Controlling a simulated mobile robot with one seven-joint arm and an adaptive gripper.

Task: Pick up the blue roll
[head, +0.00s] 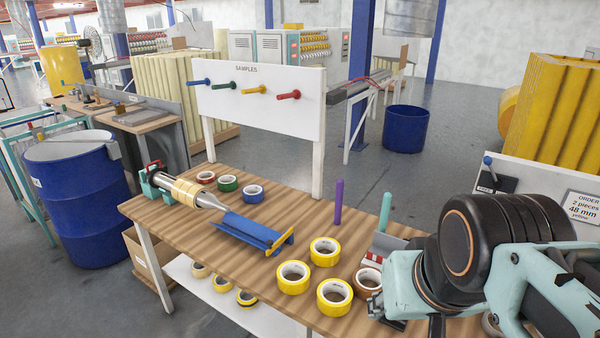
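The blue roll (253,194) lies flat on the wooden table (190,226), near its back edge. It is a small tape ring with a white core. A green roll (228,184) lies just left of it, and a red-brown roll (206,177) lies further left. My arm fills the right side of the head view, well to the right of the blue roll. My gripper's fingers cannot be made out there. Nothing touches the blue roll.
A metal spindle with yellow tape (186,191) and a blue trough (252,232) stand left and in front of the blue roll. Several yellow rolls (293,277) lie at centre right. Purple (338,202) and teal (385,212) pegs stand upright. A white samples board (262,100) rises behind the table.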

